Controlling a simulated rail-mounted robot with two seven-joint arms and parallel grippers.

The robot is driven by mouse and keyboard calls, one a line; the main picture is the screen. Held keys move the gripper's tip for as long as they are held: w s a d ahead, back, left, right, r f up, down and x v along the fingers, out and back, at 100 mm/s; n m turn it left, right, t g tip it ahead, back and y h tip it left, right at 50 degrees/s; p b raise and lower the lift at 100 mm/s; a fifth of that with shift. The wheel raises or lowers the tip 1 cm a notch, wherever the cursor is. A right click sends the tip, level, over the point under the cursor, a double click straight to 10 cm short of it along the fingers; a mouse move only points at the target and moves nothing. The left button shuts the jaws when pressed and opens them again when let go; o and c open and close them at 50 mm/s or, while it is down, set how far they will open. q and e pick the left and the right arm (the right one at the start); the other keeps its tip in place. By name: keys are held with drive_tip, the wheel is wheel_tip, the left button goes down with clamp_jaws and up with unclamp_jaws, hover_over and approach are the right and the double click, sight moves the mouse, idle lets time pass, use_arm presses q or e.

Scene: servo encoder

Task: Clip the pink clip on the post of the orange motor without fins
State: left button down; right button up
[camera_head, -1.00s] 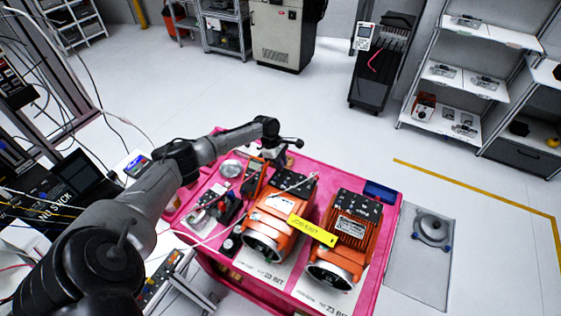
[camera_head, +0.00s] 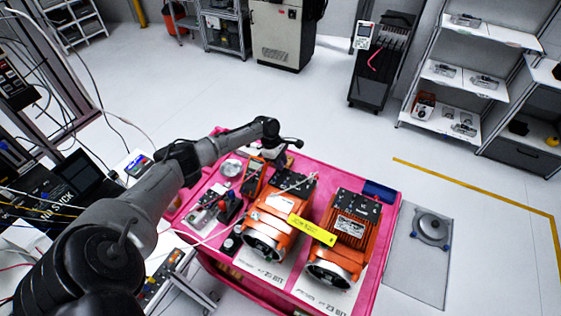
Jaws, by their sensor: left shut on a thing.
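Two orange motors lie side by side on the pink cart (camera_head: 385,262). The left motor (camera_head: 277,222) has a dark terminal block on top with a thin pale lead across it. The right motor (camera_head: 352,232) has a ribbed, finned-looking side; the left one looks smoother, though its detail is small. My left gripper (camera_head: 283,158) is just beyond the left motor's terminal block, near the cart's far edge. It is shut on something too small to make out. I cannot pick out the pink clip or the posts clearly. My right gripper is out of view.
A handheld meter (camera_head: 254,177) stands left of the left motor, among small tools. A grey plate (camera_head: 420,262) lies on the floor at right.

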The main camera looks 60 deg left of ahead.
use_arm(q)
drive_tip(key=shift+f, duration=0.2)
idle(0.6)
drive_tip(key=c, duration=1)
unclamp_jaws()
drive_tip(key=shift+r, duration=0.1)
wheel_tip(320, 180, up, 4)
drive_tip(key=p, duration=0.4)
drive_tip(key=shift+p, duration=0.4)
wheel_tip(320, 180, up, 3)
drive_tip(key=p, duration=0.3)
drive_tip(key=shift+p, duration=0.3)
